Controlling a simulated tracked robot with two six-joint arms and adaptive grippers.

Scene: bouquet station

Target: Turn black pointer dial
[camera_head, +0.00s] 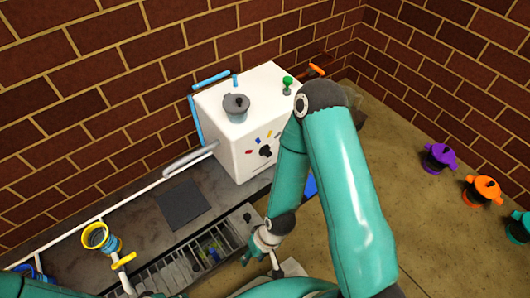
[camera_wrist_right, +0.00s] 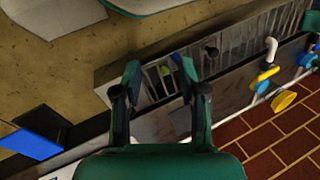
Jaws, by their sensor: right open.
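The black pointer dial (camera_head: 265,151) sits on the front face of the white box-shaped machine (camera_head: 235,150) in the head view. Its pointer direction is too small to read. Coloured marks sit on the face above and around it. My right gripper (camera_head: 262,246) is below and in front of the machine, apart from the dial. In the right wrist view its two fingers (camera_wrist_right: 157,92) are spread with nothing between them. The dial does not show in that view. My left gripper is not in view.
A grey lidded pot (camera_head: 236,106) and a green knob (camera_head: 287,82) are on top of the machine. A slatted trough (camera_head: 180,275) lies below it, near my right gripper. A yellow ring (camera_head: 95,235) stands at left. Purple (camera_head: 440,157) and orange (camera_head: 483,190) lidded pots stand at right.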

